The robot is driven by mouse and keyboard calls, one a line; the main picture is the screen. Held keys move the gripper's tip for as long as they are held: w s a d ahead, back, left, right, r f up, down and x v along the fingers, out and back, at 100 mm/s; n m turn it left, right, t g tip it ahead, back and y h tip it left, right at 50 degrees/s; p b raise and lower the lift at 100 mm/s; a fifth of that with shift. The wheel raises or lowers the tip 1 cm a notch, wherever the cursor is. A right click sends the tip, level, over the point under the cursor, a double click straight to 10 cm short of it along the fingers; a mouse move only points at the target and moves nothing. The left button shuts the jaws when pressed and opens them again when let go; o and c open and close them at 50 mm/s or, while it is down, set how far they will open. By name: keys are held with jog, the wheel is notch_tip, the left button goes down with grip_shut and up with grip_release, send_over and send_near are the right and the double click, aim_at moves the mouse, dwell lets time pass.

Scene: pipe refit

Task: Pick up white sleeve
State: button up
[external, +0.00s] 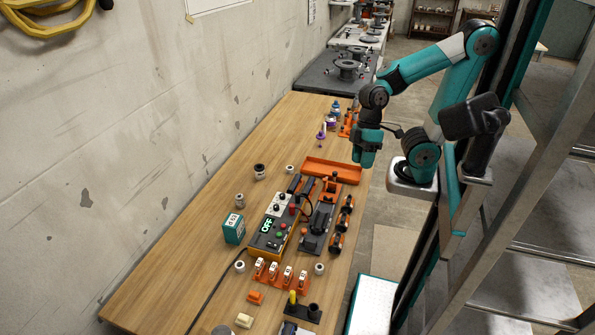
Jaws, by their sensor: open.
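Several small white sleeve-like pieces stand apart on the wooden bench. One white sleeve (290,168) is near the far middle, left of the orange tray. Another white piece (240,201) is by the teal box, and a white ring-shaped piece (240,267) is nearer the front. A further white piece (319,268) is right of the orange clips. I cannot tell which one the task names. My gripper (364,162) points down, open, over the right end of the orange tray, apart from all of them. Its fingertips are small and dark here.
The orange tray (331,170) lies beside a control box (271,235) with a green display and a dark fixture (318,222). A teal box (234,229) stands left. Orange clips (280,272) are in front. The bench's left side (185,215) is clear.

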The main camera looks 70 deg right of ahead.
jog(key=o, duration=0.3)
jog(key=shift+o, duration=0.2)
jog(key=n+g+h+b, duration=0.1)
jog(key=n+g+b, duration=0.1)
jog(key=n+b, duration=1.35)
send_near(320, 273)
jog(key=f+n+p, duration=0.2)
jog(key=p, duration=0.1)
jog(key=shift+s+a+n, duration=0.1)
jog(key=shift+a+n, duration=0.15)
jog(key=shift+d+x, duration=0.2)
jog(key=shift+x, duration=1.3)
jog(key=shift+d+x, duration=0.15)
jog(key=shift+x, duration=1.4)
